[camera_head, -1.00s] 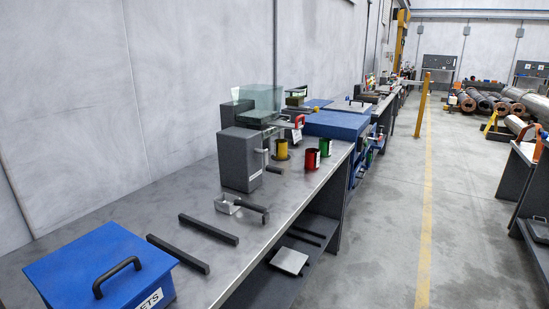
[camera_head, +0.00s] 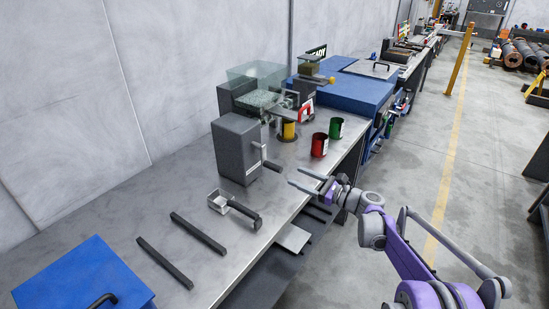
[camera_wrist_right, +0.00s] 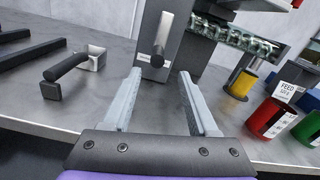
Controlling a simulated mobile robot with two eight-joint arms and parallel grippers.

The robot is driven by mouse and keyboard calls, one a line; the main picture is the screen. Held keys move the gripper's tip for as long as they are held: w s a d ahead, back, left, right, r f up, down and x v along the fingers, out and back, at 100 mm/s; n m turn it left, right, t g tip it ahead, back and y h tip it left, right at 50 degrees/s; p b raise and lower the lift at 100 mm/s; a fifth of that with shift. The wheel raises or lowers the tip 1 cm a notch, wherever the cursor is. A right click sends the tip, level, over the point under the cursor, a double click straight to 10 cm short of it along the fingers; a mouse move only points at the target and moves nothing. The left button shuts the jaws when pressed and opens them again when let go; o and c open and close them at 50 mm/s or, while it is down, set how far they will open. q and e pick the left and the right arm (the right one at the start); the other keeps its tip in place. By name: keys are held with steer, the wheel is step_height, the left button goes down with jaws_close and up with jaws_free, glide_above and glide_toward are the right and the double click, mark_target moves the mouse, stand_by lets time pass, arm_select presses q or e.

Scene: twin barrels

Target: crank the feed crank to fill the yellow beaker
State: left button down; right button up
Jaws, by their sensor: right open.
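The feed crank (camera_head: 264,160) is on the side of a dark grey box (camera_head: 237,148); its arm hangs down to a dark handle (camera_wrist_right: 157,62). The yellow beaker (camera_head: 289,131) stands behind it, under the chute of a glass hopper (camera_head: 258,82); it also shows in the right wrist view (camera_wrist_right: 243,84). I cannot see its contents. My right gripper (camera_head: 305,182) is open and empty, right of the crank handle and apart from it. In the right wrist view the handle appears just beyond the gap between its fingertips (camera_wrist_right: 162,76). My left gripper is not in view.
A red beaker (camera_head: 319,146) and a green beaker (camera_head: 336,128) stand right of the yellow one. A small metal scoop with a dark handle (camera_head: 244,213), two dark bars (camera_head: 198,233) and a blue box (camera_head: 84,276) lie nearer on the bench. The aisle right is open floor.

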mark_target(265, 163)
steer(key=x, duration=1)
steer(key=shift+a, duration=0.3)
jaws_close()
stand_by(1.0)
